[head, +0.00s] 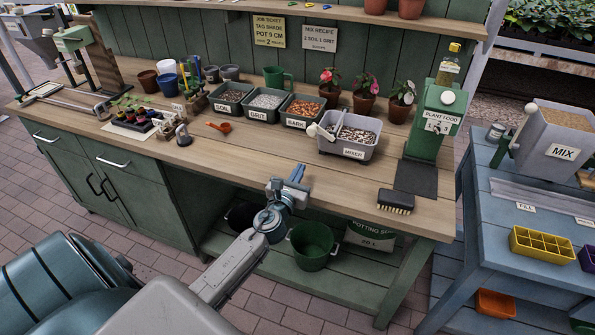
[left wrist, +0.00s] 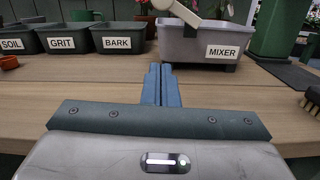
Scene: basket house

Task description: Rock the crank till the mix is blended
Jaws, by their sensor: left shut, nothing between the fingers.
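The grey mixer tub (head: 343,148), labelled MIXER, stands on the wooden bench and also shows in the left wrist view (left wrist: 200,50). It holds a speckled mix (head: 357,134) of dark and pale bits. Its pale crank (head: 324,133) has a round knob at the left end. In the left wrist view the crank arm (left wrist: 180,12) crosses above the tub's front, its upper end cut off. My left gripper (head: 297,172) is shut and empty in front of the mixer, apart from the crank. Its closed blue fingers point at the tub in the left wrist view (left wrist: 161,72). My right gripper is out of view.
Soil (head: 231,97), grit (head: 265,103) and bark (head: 301,110) bins stand left of the mixer. An orange scoop (head: 219,127) lies before them. A brush (head: 396,200) and the green plant food dispenser (head: 430,130) are to the right. Potted flowers (head: 366,103) stand behind.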

